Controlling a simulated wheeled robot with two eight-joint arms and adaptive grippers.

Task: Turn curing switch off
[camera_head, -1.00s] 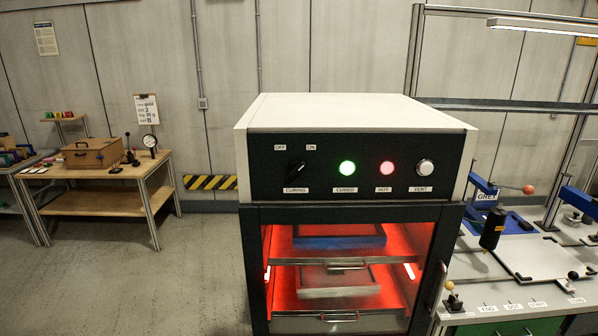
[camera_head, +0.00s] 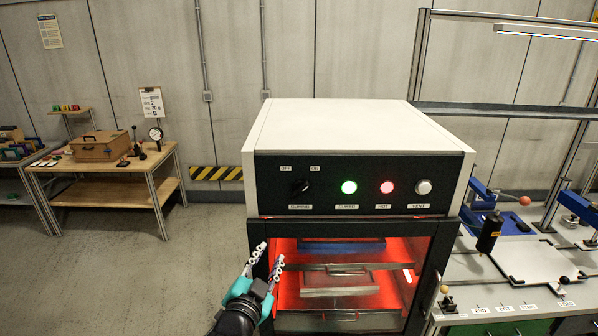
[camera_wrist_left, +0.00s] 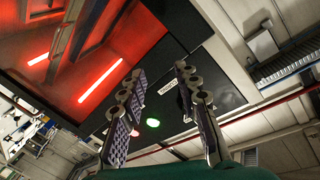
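The curing switch (camera_head: 301,187) is a black knob at the left of the oven's dark panel (camera_head: 330,199), below the OFF and ON labels. Its handle appears tilted toward ON, though it is small. The green CURED light (camera_head: 349,187) and red HOT light (camera_head: 387,187) are lit. My left gripper (camera_head: 268,256) is below and left of the switch, in front of the oven's left edge, fingers pointing up. It is open and empty, apart from the switch. In the left wrist view the open fingers (camera_wrist_left: 160,74) point toward the panel; I cannot make out the knob there. My right gripper is not in view.
The curing oven (camera_head: 350,128) glows red inside, with trays behind its door. A VENT button (camera_head: 424,187) is at the panel's right. A workbench (camera_head: 480,300) adjoins the oven's right side. A wooden table (camera_head: 110,190) stands farther back left, with clear floor before it.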

